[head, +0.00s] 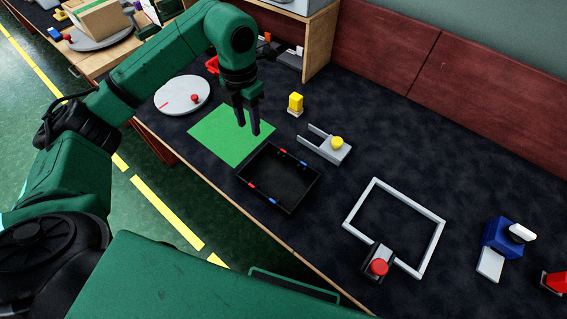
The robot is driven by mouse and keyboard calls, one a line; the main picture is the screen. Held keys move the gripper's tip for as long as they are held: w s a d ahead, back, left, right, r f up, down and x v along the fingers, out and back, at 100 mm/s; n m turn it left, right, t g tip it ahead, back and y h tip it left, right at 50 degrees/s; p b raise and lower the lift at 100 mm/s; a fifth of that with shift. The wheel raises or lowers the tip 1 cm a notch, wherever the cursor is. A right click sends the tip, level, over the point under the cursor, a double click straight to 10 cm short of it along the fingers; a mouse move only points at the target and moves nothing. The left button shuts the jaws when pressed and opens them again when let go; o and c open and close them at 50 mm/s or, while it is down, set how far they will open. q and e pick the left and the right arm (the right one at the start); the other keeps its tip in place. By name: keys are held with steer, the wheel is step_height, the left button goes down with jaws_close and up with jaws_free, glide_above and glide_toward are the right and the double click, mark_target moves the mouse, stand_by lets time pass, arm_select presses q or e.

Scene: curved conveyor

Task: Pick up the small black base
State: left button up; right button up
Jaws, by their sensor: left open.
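Two black things stand on the dark table in the head view. A small black block (368,264) with a red knob (378,267) on it sits at the near corner of a grey square frame (432,248). A larger, shallow black tray (262,204) with small red and blue marks lies further left; its inside looks empty. My left gripper (247,127) is open and empty, pointing down over the green mat (213,143), behind the tray and well away from the block. My right gripper is out of view.
A grey fork-shaped piece with a yellow knob (337,142) and a yellow block (296,102) stand right of the mat. A white disc (177,99) is at left. A blue device (499,238) and a red piece (555,282) are at right. A maroon wall (460,80) bounds the back.

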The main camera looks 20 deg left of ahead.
mark_target(253, 157)
arm_select(q)
steer(key=f, duration=0.1)
steer(key=s+f, duration=0.1)
steer(key=f+p, duration=0.1)
steer(key=shift+s+f, duration=0.25)
steer(key=shift+s, duration=0.15)
steer(key=f+p, duration=0.1)
steer(key=f, duration=0.3)
steer(key=f+p, duration=0.1)
steer(key=f, duration=0.4)
steer(key=shift+w+d+f, duration=0.1)
steer(key=shift+w, duration=0.1)
steer(key=shift+w+f, duration=0.15)
steer(key=shift+f, duration=0.3)
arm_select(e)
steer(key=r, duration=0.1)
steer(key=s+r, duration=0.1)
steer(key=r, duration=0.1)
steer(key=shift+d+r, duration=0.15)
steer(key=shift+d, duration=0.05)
arm_select(q)
jaws_close()
steer(key=shift+r, duration=0.1)
